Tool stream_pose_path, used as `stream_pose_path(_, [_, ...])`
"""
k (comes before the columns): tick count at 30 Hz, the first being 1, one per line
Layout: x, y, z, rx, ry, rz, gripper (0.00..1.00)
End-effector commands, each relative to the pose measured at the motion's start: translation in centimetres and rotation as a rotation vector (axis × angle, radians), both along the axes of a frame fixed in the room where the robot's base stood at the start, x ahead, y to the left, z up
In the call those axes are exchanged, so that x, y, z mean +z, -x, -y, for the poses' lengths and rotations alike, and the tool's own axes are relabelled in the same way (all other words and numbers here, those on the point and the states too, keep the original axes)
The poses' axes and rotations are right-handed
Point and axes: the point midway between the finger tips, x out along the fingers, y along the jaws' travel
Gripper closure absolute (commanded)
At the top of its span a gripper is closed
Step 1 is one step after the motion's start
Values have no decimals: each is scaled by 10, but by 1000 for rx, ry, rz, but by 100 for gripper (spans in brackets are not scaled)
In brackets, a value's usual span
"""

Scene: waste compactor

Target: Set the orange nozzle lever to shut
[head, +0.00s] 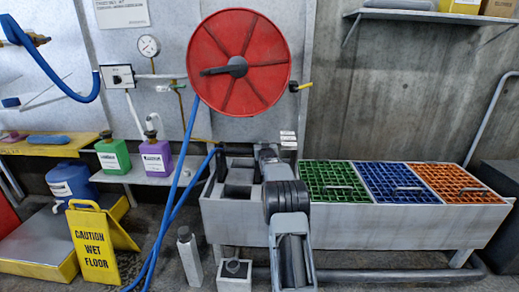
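I cannot make out an orange nozzle lever in the head view. The blue hose (176,190) hangs from the red reel (215,40) and loops back up. Its dark end (216,148) lies at the left end of the grey trough, close to my arm. The nozzle there is too small and partly hidden to read its lever. My dark grey arm rises from the bottom middle and reaches over the trough's left part. My gripper's fingers cannot be told apart from the dark shapes there, so its opening and any contact are unclear.
A yellow valve handle (303,86) sits right of the reel. Green (333,182), blue (396,183) and orange (452,183) grates cover the trough (400,222) to the right.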

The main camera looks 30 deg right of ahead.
Motion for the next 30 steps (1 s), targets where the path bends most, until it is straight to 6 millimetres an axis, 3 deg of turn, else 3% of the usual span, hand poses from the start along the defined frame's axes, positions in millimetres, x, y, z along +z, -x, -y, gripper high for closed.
stream_pose_path(13, [-3, 2, 2, -3, 1, -4, 100])
stream_pose_path(14, [-3, 2, 2, -3, 1, -4, 83])
stream_pose_path(21, [-2, 2, 3, -5, 2, -1, 60])
stream_pose_path(30, [0, 3, 3, -5, 2, 2, 59])
